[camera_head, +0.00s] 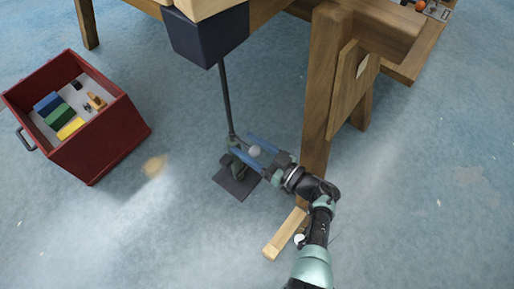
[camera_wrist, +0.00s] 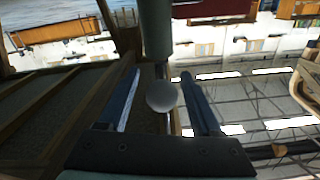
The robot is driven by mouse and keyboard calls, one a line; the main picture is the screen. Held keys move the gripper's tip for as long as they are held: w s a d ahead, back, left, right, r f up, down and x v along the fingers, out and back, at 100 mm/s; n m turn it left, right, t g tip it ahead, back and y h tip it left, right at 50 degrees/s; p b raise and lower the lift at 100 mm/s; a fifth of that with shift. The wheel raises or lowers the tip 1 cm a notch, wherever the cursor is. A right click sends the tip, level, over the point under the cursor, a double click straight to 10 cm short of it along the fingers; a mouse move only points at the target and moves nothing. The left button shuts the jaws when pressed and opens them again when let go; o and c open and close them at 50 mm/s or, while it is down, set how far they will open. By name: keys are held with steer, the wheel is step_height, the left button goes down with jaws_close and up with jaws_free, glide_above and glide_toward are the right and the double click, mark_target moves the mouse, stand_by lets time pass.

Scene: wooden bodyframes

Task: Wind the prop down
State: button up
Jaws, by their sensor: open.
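The prop (camera_head: 225,98) is a thin dark post with a greenish lower body, on a dark square base plate (camera_head: 232,184) on the floor. Its top reaches a dark block (camera_head: 205,38) under the wooden frame. A pale grey ball knob (camera_head: 254,151) shows by the lower body. My gripper (camera_head: 242,144) reaches in from the right, low beside the prop, its blue fingers open. In the wrist view the ball (camera_wrist: 162,96) lies between the fingers of my gripper (camera_wrist: 160,72), with gaps on both sides. The knob's link to the prop is mostly hidden.
A wooden trestle leg (camera_head: 318,95) stands close right of the prop, with a wooden foot (camera_head: 284,236) near my arm. A red box (camera_head: 112,140) with coloured blocks sits at left. The blue floor between box and prop is clear.

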steer(key=p+v, duration=0.2)
steer(key=v, duration=1.1)
steer(key=shift+w, duration=0.1)
